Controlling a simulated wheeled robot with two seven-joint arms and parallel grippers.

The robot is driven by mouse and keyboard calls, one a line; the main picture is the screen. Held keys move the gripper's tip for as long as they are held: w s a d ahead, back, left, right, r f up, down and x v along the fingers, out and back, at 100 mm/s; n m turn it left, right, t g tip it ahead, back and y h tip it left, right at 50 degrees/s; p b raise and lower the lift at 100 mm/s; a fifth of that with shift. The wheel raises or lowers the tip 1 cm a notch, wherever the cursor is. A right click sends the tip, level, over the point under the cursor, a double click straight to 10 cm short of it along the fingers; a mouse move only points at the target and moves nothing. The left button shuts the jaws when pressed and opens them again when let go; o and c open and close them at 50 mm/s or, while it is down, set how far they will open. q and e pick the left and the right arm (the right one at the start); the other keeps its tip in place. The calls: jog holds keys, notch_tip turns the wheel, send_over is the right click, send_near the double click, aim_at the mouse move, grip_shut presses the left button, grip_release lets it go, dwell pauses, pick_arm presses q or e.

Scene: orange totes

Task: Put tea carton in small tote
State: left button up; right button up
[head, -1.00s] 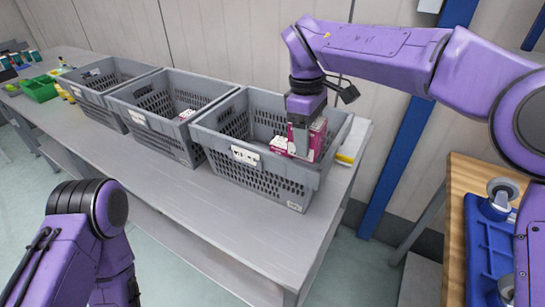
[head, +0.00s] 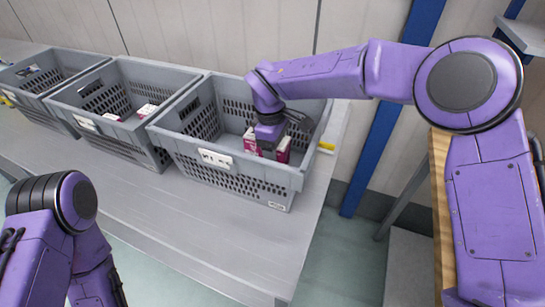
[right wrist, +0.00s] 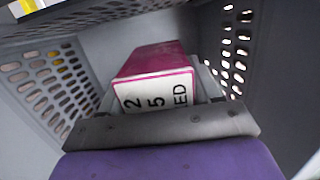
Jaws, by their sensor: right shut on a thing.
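A magenta and white carton (right wrist: 155,75) with large black print shows in the right wrist view. My right gripper (right wrist: 160,98) is shut on it, one finger on each side. In the head view my right arm reaches down into the right-hand grey tote (head: 223,162), and my right gripper (head: 268,150) is below its rim. Magenta and white parts of a carton (head: 283,150) show on both sides of the gripper. Whether the carton touches the tote floor cannot be told. My left arm shows at the lower left, its gripper out of view.
The middle grey tote (head: 98,132) holds small magenta and white cartons (head: 146,110). A third grey tote (head: 38,82) stands further left. All stand on a grey table (head: 190,222) with clear room in front. A yellow object (head: 326,146) lies right of the right-hand tote.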

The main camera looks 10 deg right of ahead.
notch_tip(320, 180, down, 2)
jog(key=shift+s+f+p, duration=0.15)
jog(key=shift+f+p, duration=0.1)
jog(key=shift+p, duration=0.05)
jog(key=shift+f+b, duration=0.8)
jog(key=shift+b, duration=0.1)
jog(key=o, duration=1.2)
jog(key=shift+r, duration=0.1)
